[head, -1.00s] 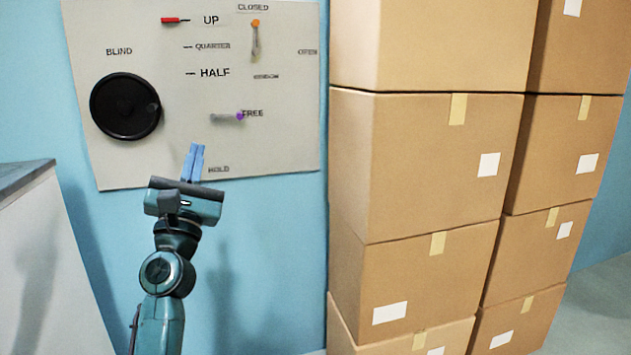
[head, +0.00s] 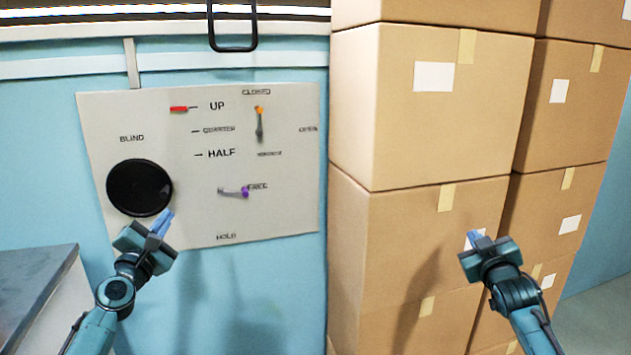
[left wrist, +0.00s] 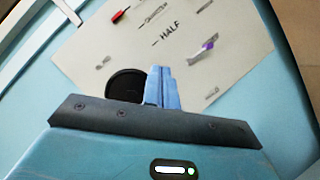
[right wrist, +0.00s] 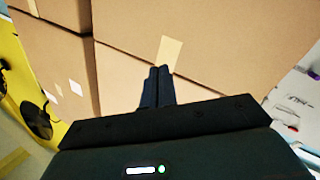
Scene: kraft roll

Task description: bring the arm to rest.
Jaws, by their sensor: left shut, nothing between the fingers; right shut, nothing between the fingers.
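My left gripper (head: 162,224) is shut and empty in the head view, in front of the lower left part of a pale control panel (head: 285,215), just below the black round knob marked BLIND (head: 139,187). Its closed blue fingers also show in the left wrist view (left wrist: 161,88). My right gripper (head: 477,238) is shut and empty in front of the stacked boxes. Its closed fingers show dark in the right wrist view (right wrist: 157,86). The panel carries a red pointer (head: 179,109) beside UP, an orange-tipped lever (head: 259,123) below CLOSED, and a purple-tipped lever (head: 235,191) near FREE.
Tall stacks of cardboard boxes (head: 430,120) stand right of the panel, behind my right gripper. A grey-topped cabinet (head: 35,290) stands at the lower left. A dark metal loop (head: 232,46) hangs above the panel. Blue wall (head: 260,290) is bare below the panel.

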